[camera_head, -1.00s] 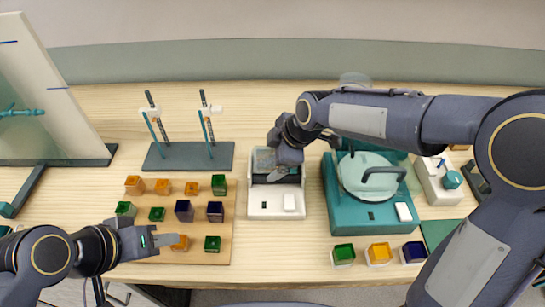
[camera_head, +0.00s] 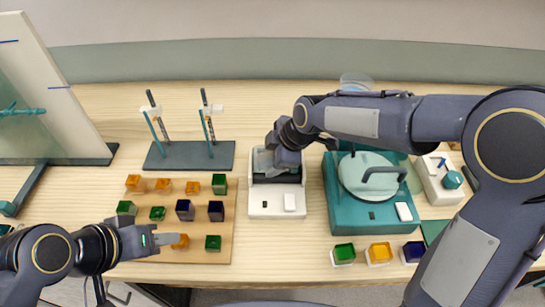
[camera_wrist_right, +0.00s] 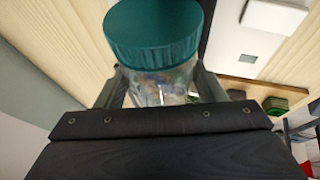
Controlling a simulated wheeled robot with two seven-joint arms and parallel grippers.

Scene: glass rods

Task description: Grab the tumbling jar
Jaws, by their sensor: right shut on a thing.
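The tumbling jar, a clear jar with a teal lid, fills the upper middle of the right wrist view (camera_wrist_right: 155,35), and small coloured bits show through its wall. My right gripper (camera_wrist_right: 160,92) has a finger on each side of the jar and is shut on it. In the head view the right gripper (camera_head: 284,162) is over the back part of a white tumbler base (camera_head: 268,206), and the jar (camera_head: 262,160) is mostly hidden by it. My left gripper (camera_head: 172,239) is low at the left, beside an orange cube; I cannot tell how wide its jaws are.
A wooden board (camera_head: 224,250) with several coloured cubes lies left of the base. A dark stand (camera_head: 190,157) with two rods is behind it. A teal machine with a round lid (camera_head: 370,218) stands right of the base. Several coloured blocks (camera_head: 380,252) line the front edge.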

